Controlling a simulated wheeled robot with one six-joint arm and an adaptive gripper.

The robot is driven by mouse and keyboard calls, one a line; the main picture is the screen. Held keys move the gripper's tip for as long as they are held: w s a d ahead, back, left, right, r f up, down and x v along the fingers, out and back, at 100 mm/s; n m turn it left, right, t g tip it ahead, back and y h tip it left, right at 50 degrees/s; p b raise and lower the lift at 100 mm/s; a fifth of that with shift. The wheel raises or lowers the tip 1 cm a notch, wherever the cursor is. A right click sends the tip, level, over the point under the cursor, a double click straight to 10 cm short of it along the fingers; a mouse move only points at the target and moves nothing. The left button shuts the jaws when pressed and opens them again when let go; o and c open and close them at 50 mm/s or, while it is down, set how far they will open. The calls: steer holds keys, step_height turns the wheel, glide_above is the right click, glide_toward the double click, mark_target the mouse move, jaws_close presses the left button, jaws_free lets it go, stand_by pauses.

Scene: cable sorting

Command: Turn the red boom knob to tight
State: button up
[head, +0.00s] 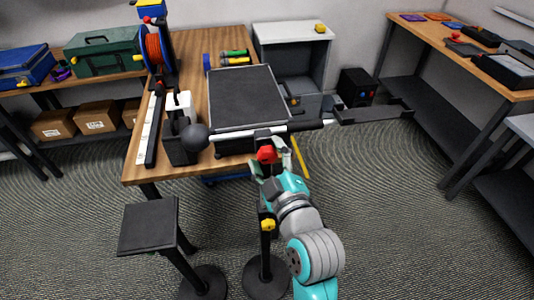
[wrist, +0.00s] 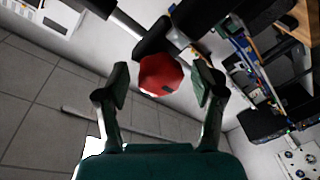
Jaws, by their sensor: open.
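The red boom knob (head: 266,153) sits under the boom (head: 228,133), in front of the wooden table's near edge. In the wrist view the red knob (wrist: 162,74) is faceted, with a small dark mark on its face. My gripper (head: 270,162) is right at the knob from below in the head view. In the wrist view the fingers of my gripper (wrist: 157,80) are spread, one to each side of the knob, with visible gaps. The knob is not gripped. The tight marking cannot be made out.
The boom carries a black ball (head: 195,137) at its left end and a dark flat arm (head: 375,113) at its right. A black tray (head: 247,95) lies on the table (head: 139,172) behind. A stand with a yellow knob (head: 267,225) is close to my arm.

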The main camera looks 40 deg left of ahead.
steer(key=shift+w+a, duration=0.1)
steer(key=shift+a, duration=0.1)
steer(key=c, duration=1.2)
steer(key=shift+o, duration=0.2)
